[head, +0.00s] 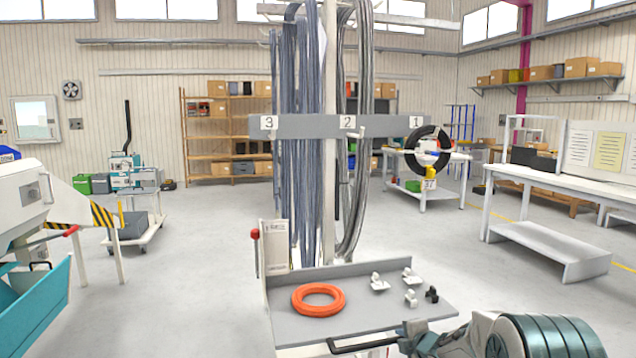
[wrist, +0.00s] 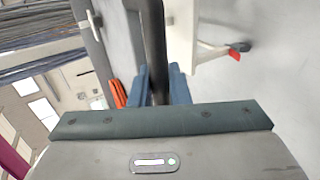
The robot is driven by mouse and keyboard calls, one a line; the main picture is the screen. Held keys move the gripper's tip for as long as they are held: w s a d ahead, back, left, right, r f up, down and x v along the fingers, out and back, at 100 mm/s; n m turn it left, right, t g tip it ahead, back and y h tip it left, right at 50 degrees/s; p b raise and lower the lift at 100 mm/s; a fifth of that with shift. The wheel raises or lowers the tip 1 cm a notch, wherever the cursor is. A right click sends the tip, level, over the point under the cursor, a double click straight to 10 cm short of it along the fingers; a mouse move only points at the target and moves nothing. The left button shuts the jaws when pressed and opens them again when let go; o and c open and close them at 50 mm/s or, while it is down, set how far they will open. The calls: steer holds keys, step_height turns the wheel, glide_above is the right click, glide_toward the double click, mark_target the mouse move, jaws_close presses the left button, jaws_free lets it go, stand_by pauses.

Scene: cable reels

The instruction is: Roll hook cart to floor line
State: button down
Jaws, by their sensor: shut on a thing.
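The hook cart stands straight ahead in the head view, with a grey crossbar (head: 300,126) numbered 3, 2, 1 and a grey tray (head: 290,325) below. Thick grey-blue cable bundles (head: 303,170) hang under 3, and grey loops (head: 357,210) hang near 2. A black ring (head: 412,148) hangs at 1. My gripper (head: 410,338) is at the cart's near edge, shut on the dark handle bar (head: 350,344). In the wrist view the handle bar (wrist: 154,40) runs between the blue fingers (wrist: 160,85). A yellow floor line (head: 622,266) shows at the right.
An orange coil (head: 318,300) and several small fittings (head: 410,298) lie on the tray. Open grey floor (head: 180,300) lies left of the cart.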

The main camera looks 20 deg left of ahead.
mark_target(396, 327)
stand_by(0.4)
steer(key=shift+w+a+p, duration=0.6)
steer(key=shift+w+a, duration=0.1)
steer(key=shift+w, duration=0.3)
steer(key=shift+w+a+p, duration=0.6)
steer(key=shift+w+a, duration=0.1)
steer(key=shift+w, duration=0.25)
steer(key=c, duration=1)
jaws_free()
steer(key=shift+d, duration=0.1)
steer(key=shift+s+d, duration=0.1)
steer(key=v, duration=0.7)
steer(key=shift+s+d+r+b, duration=0.2)
steer(key=shift+s+b, duration=0.1)
steer(key=shift+b, duration=0.15)
